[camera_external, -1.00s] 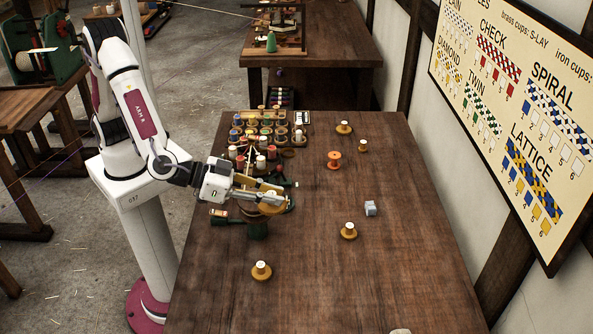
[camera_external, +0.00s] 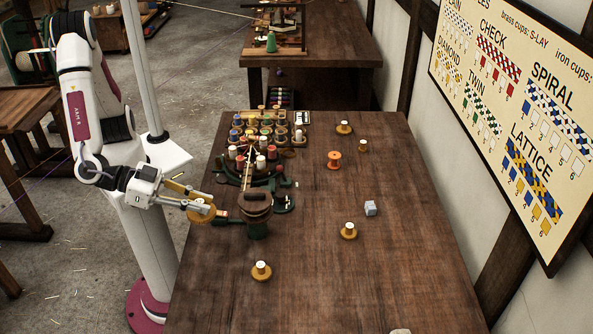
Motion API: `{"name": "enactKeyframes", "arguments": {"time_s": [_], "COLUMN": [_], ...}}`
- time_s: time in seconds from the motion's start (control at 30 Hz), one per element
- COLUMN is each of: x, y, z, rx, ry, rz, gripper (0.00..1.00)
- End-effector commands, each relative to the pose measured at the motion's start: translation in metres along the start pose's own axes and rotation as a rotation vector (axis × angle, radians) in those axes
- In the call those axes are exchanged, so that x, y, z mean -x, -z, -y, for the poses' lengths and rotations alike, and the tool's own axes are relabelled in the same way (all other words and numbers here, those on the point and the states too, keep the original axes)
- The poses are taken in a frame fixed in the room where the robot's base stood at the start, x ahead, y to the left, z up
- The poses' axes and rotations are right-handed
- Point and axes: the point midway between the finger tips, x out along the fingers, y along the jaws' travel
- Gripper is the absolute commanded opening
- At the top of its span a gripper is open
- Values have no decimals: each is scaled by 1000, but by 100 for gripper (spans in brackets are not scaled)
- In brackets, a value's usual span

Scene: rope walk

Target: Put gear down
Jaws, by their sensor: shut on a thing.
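My gripper (camera_external: 195,202) is at the left edge of the table and shut on a brass-coloured round gear (camera_external: 201,214). The gear is held level with or above the table edge; its exact height is hard to judge. The fingers cover part of the gear. A dark green device (camera_external: 257,230) with a brown round top stands to the right of the gripper, apart from it.
Several coloured spools (camera_external: 262,139) stand in a rack at the back left of the table (camera_external: 320,270). Loose brass-based spools, an orange spool (camera_external: 334,160) and a grey cube (camera_external: 370,208) are spread out. The front right is mostly clear.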

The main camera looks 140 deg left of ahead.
Motion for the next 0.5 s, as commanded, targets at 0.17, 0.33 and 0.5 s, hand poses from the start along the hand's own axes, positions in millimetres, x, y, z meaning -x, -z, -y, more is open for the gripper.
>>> {"name": "enactKeyframes", "arguments": {"time_s": [0.17,0.33,0.5], "x": [-2,-8,-17], "y": [-14,-28,-49], "z": [1,1,1], "rx": [-4,-4,-5], "ry": [0,0,1], "rz": [0,0,0], "gripper": [0,0,0]}}
